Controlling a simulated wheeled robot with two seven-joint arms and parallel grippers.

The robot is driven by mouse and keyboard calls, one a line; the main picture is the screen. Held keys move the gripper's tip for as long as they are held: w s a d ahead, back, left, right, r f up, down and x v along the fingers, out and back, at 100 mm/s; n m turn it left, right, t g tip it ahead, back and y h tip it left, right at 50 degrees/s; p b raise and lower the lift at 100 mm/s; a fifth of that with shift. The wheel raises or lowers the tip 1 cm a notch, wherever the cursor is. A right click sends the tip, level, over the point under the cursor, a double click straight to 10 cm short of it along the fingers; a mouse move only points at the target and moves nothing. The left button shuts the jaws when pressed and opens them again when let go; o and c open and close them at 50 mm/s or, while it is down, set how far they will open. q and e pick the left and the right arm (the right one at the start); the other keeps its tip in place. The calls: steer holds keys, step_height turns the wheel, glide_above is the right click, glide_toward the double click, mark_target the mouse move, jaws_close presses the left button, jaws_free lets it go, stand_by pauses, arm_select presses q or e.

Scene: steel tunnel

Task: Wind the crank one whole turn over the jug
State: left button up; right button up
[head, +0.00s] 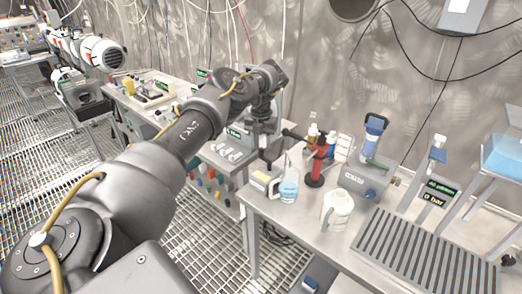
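A red post with a round black base (315,172) stands on the steel bench. A black crank arm (293,135) reaches left from its top. A white jug (337,209) stands upright in front of it, to the right. My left arm comes in from the left, and its gripper (266,158) hangs down over the bench's left end, left of the crank. The gripper's fingers are small and dark, so I cannot tell whether they are open or touch the crank. My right gripper is not in view.
A beaker of blue liquid (288,189) and a small pale box with a yellow label (262,183) stand below my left gripper. Small bottles and a grey unit with a blue-topped cylinder (370,150) stand behind. A slatted rack (415,250) fills the bench's right side.

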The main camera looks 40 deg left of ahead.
arm_select(q)
step_height(320, 180, up, 8)
steer(key=shift+f+p, duration=0.2)
steer(key=shift+p, duration=0.15)
steer(key=shift+f, duration=0.1)
stand_by(0.3)
